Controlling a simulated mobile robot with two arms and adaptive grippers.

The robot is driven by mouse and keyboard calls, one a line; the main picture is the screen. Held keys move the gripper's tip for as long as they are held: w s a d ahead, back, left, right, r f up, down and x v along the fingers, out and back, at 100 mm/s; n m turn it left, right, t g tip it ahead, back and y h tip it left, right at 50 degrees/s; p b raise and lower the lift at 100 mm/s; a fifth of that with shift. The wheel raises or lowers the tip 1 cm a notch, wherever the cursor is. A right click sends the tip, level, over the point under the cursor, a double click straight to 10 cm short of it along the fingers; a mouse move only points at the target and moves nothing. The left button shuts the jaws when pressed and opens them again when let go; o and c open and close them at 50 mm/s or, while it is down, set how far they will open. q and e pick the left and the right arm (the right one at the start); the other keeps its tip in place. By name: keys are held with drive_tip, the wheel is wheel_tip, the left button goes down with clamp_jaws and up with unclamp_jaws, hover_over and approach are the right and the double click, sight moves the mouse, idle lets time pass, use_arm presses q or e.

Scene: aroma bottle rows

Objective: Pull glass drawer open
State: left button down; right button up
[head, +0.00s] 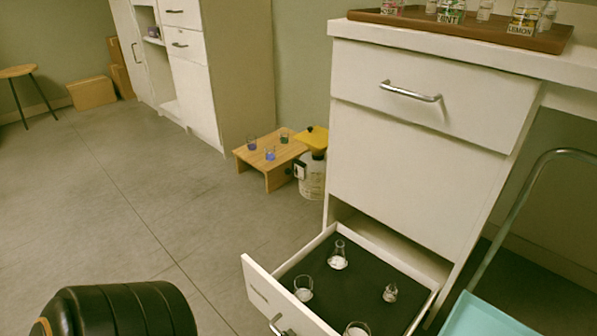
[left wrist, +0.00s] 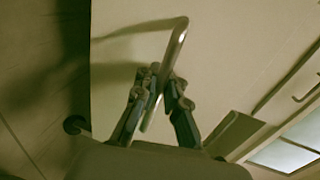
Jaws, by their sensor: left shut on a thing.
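The low glass drawer (head: 257,291) is pulled out of the white cabinet at the lower right of the head view. Several clear glass vessels, such as a flask (head: 338,257) and a beaker (head: 303,288), stand on its dark liner (head: 345,285). The metal drawer handle (head: 280,325) is partly cut off by the bottom edge. In the left wrist view, my left gripper (left wrist: 164,84) is shut on the handle bar (left wrist: 180,35), in front of a pale drawer front (left wrist: 125,45). In the head view only part of my arm shows, not the fingers. My right gripper is not in view.
An upper drawer (head: 430,95) is closed. A brown tray (head: 465,29) with labelled bottles is on the countertop. A low wooden stand (head: 275,174) and a yellow-topped container (head: 313,175) stand beside the cabinet. A teal surface (head: 480,318) is close right. Floor to the left is clear.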

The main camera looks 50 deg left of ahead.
use_arm(q)
drive_tip(key=shift+s+r, duration=0.1)
drive_tip(key=shift+s, duration=0.5)
drive_tip(key=c, duration=1.4)
unclamp_jaws()
drive_tip(key=v, duration=1.2)
